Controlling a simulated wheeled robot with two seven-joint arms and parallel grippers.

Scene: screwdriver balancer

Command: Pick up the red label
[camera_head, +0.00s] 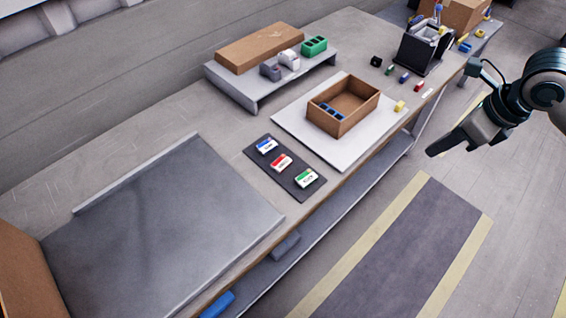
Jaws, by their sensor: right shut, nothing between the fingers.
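The red label (281,162) is a small white tag with a red band. It lies on a dark mat (270,178) on the workbench, between a blue label (267,146) and a green label (306,178). My right gripper (431,152) is at the right of the head view, over the floor beyond the bench's front edge, well to the right of the labels. It is shut and empty. My left gripper is out of view.
A wooden box (344,104) with blue pieces inside stands on a white board (290,122). A grey riser (225,84) holds a cardboard box (259,48) and small bins. A grey metal plate (165,235) covers the near left bench. Small coloured blocks lie at the far right.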

